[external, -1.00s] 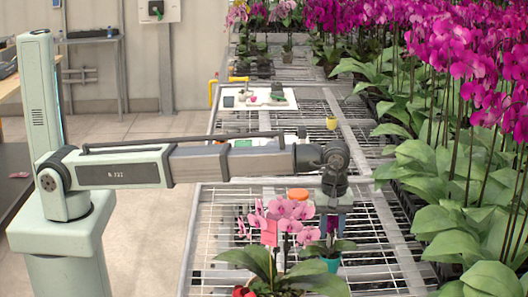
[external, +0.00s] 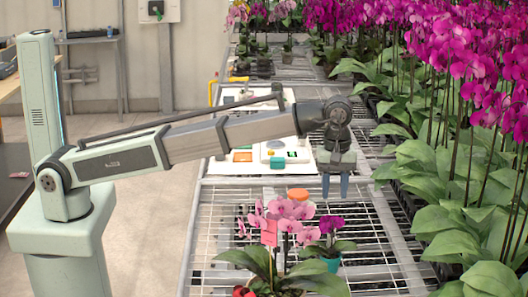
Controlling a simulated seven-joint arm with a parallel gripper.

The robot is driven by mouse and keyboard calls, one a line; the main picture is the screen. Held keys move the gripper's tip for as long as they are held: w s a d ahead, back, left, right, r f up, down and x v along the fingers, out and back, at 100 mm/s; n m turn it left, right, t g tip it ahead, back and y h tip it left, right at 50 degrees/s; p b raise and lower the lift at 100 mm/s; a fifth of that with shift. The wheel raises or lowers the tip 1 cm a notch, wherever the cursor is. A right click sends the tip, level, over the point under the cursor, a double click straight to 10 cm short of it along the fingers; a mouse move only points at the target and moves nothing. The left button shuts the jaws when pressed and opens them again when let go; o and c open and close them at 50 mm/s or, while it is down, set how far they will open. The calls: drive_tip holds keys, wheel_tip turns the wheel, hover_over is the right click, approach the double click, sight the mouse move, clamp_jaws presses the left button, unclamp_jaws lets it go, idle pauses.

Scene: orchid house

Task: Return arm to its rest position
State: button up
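My arm (external: 230,130) reaches out from its base at the left, sloping upward over the wire-mesh bench (external: 215,225). My gripper (external: 335,196) points straight down at the arm's end. Its two fingers are apart, with nothing visible between them. It hangs above a small dark-magenta orchid (external: 331,224) in a teal pot (external: 331,264), clear of the flower. The pot is partly hidden by leaves.
A pink orchid (external: 290,210) with a pink tag (external: 269,232) stands left of the small one. An orange round thing (external: 298,194) lies behind it. A white board (external: 262,172) with small items is farther back. Tall magenta orchids (external: 460,70) crowd the right side.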

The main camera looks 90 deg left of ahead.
drive_tip(key=shift+r, duration=0.35)
